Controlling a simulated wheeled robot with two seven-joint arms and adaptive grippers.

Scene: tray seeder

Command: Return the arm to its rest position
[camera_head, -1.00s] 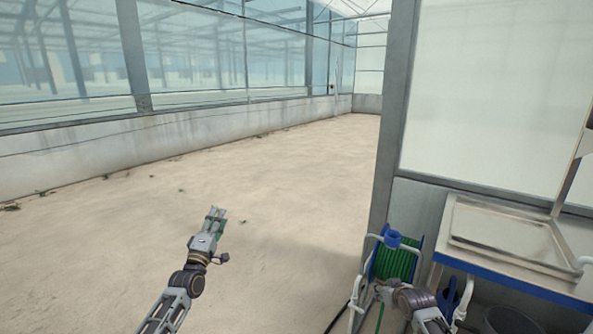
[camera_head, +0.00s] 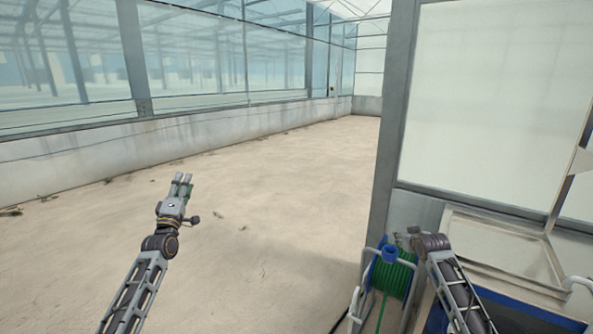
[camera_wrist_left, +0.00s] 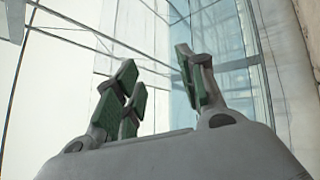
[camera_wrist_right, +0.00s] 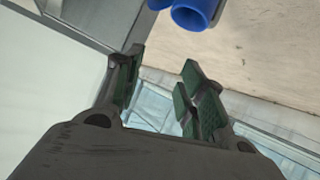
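My left gripper (camera_head: 182,180) is at the left of the head view, over bare floor. In the left wrist view its fingers (camera_wrist_left: 158,75) stand apart with nothing between them. My right arm comes up from the lower right of the head view, in front of the bench. Its wrist is beside the hose reel, and the gripper's fingers are not clear there. In the right wrist view the right gripper (camera_wrist_right: 158,75) has its fingers apart and empty.
A reel of green hose (camera_head: 393,279) with blue parts stands close to my right arm. A bench with a pale metal tray top (camera_head: 485,240) is at the right. A grey post (camera_head: 390,130) rises behind the reel. Sandy floor (camera_head: 290,190) is clear in the middle.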

